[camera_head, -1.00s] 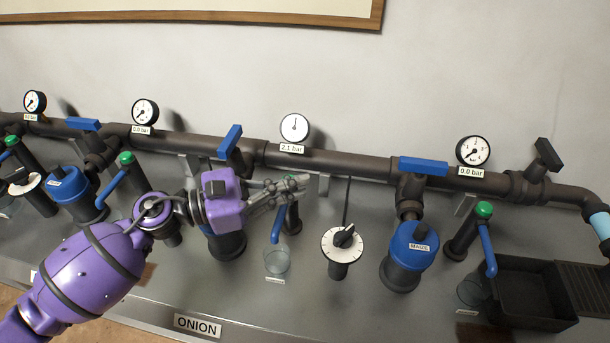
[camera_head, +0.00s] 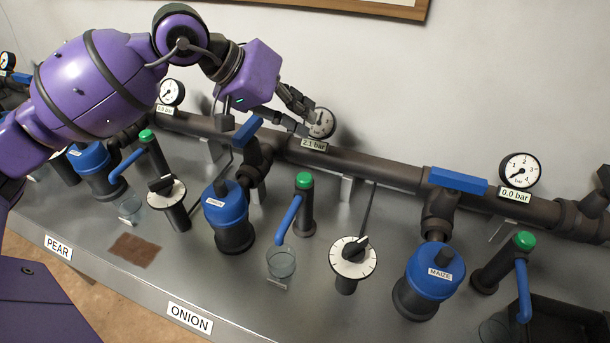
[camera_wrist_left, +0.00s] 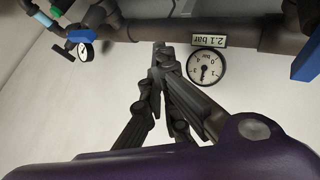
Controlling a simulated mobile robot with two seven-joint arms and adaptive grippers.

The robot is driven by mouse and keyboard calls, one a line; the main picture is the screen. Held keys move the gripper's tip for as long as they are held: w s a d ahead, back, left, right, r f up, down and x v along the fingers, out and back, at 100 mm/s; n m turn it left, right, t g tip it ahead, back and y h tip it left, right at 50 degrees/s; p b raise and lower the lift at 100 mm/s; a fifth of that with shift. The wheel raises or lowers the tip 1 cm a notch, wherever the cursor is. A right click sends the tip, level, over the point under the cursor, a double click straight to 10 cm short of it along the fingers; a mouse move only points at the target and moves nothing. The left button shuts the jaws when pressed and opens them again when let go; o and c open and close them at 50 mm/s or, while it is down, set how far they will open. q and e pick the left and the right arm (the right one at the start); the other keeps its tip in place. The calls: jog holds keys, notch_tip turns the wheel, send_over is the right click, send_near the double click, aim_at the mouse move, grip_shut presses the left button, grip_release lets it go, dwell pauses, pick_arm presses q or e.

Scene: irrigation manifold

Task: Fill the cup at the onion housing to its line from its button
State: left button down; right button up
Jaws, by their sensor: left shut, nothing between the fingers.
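The onion housing (camera_head: 225,205) has a blue cap and stands behind the ONION sign (camera_head: 190,318). To its right, a post carries a green button (camera_head: 304,180) and a blue spout (camera_head: 289,220). The clear cup (camera_head: 281,262) stands below the spout; I cannot make out its line or any water in it. My left gripper (camera_head: 309,120) is shut and empty, up at the pipe beside the 2.1 bar gauge (camera_head: 321,123), above and behind the button. In the left wrist view its fingers (camera_wrist_left: 158,55) come together left of the gauge (camera_wrist_left: 206,67). My right gripper is not in view.
A blue valve handle (camera_head: 248,132) stands slanted close below my left gripper. A white dial (camera_head: 353,257) is right of the cup, then the maize housing (camera_head: 430,280) with its flat blue handle (camera_head: 453,180).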

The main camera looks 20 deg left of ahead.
pick_arm(q)
jog(key=b, duration=0.4)
send_over(304, 179)
jog(key=w+a, duration=0.1)
jog(key=w, duration=0.2)
jog(key=f, duration=0.8)
jog(key=shift+s+f, duration=0.15)
jog(key=shift+s, duration=0.1)
jog(key=shift+f, duration=0.2)
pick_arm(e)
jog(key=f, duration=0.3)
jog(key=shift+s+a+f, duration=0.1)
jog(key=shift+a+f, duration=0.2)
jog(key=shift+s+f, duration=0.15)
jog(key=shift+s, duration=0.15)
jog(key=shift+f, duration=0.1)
pick_arm(q)
jog(key=shift+f+b, duration=0.45)
jog(key=shift+b, duration=0.35)
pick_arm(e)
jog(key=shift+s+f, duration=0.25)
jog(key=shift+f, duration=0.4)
